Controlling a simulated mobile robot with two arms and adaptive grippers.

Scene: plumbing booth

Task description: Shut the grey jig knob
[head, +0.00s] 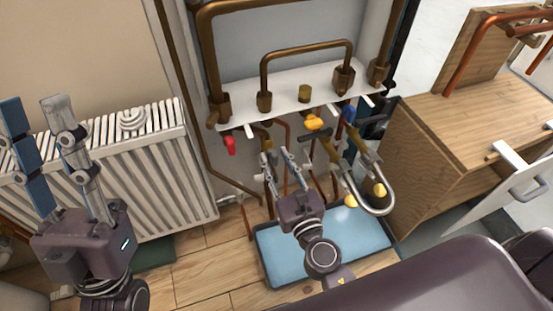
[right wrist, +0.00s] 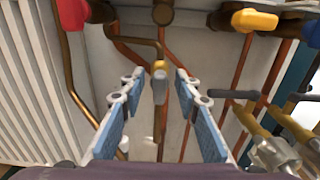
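A small grey knob (right wrist: 160,88) with a yellowish top hangs below a brass pipe in the right wrist view; I take it to be the grey jig knob. My right gripper (right wrist: 160,76) is open, with one finger on each side of the knob in that view and visible gaps to both. I cannot tell how deep the knob lies between the fingers. In the head view the right gripper (head: 277,153) is below the white pipe shelf, and I cannot make out the knob clearly there. My left gripper (head: 36,103) is open and empty in front of the radiator.
A red handle (head: 230,145), a yellow handle (head: 313,122) and a blue handle (head: 349,114) hang along the shelf (head: 290,98). Copper pipes run behind the right gripper. A blue tray (head: 350,238) lies below. A radiator (head: 150,165) stands left, a wooden cabinet (head: 425,150) right.

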